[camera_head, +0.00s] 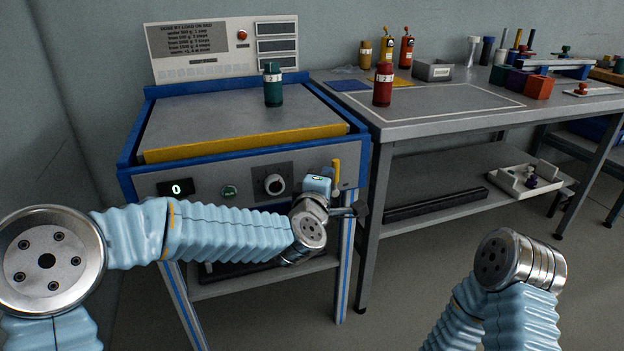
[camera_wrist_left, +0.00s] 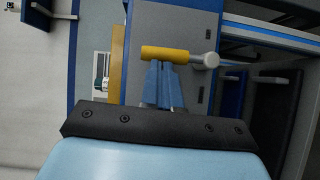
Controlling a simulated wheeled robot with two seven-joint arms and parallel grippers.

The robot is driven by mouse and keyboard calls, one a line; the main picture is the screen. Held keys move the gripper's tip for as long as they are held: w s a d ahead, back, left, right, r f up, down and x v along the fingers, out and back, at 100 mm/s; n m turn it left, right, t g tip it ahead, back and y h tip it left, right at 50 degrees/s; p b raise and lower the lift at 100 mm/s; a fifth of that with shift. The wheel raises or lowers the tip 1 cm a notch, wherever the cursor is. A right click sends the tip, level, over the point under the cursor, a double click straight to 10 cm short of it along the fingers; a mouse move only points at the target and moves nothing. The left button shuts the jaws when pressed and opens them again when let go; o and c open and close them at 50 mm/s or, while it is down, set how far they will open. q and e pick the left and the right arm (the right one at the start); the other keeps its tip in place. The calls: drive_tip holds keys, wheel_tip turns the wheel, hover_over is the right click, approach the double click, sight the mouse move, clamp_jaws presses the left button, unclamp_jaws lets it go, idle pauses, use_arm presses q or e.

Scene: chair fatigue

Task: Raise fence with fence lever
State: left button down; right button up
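The fence lever (camera_head: 337,174) has a yellow grip standing upright at the right of the machine's front panel. In the left wrist view the yellow grip (camera_wrist_left: 168,53) lies crosswise, with a grey round end at its right. The yellow fence (camera_head: 240,143) runs along the front edge of the machine's top plate. My left gripper (camera_wrist_left: 162,62) has its blue fingers together, with the tips at the yellow grip. The fingers lie side by side along the grip, not around it; whether they touch it is unclear. My right gripper is out of view; only part of its arm shows.
A green bottle (camera_head: 273,84) stands on the top plate behind the fence. The panel carries a display (camera_head: 176,188) reading 0, a green button and a knob. A grey table (camera_head: 440,108) with a red bottle (camera_head: 383,85) and other items stands close on the right.

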sight(339, 172)
use_arm(q)
drive_tip(key=d+m+g+p, duration=0.1)
drive_tip(key=p, duration=0.1)
drive_tip(key=d+r+m+y+p, duration=0.1)
drive_tip(key=p, duration=0.2)
drive_tip(key=shift+w+r+m+g, duration=0.15)
drive_tip(key=shift+w+m+g, duration=0.15)
drive_tip(key=shift+g, duration=0.1)
drive_tip(key=shift+w+d, duration=0.1)
drive_tip(key=shift+d, duration=0.15)
drive_tip(key=shift+d+f, duration=0.15)
drive_tip(key=shift+f, duration=0.05)
drive_tip(key=shift+w+d+f+p, duration=0.1)
drive_tip(key=shift+w+d+p, duration=0.1)
drive_tip(key=shift+d+p, duration=0.15)
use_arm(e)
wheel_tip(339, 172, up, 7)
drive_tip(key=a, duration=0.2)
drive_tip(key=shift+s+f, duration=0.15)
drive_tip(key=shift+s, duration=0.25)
use_arm(q)
drive_tip(key=shift+d, duration=0.25)
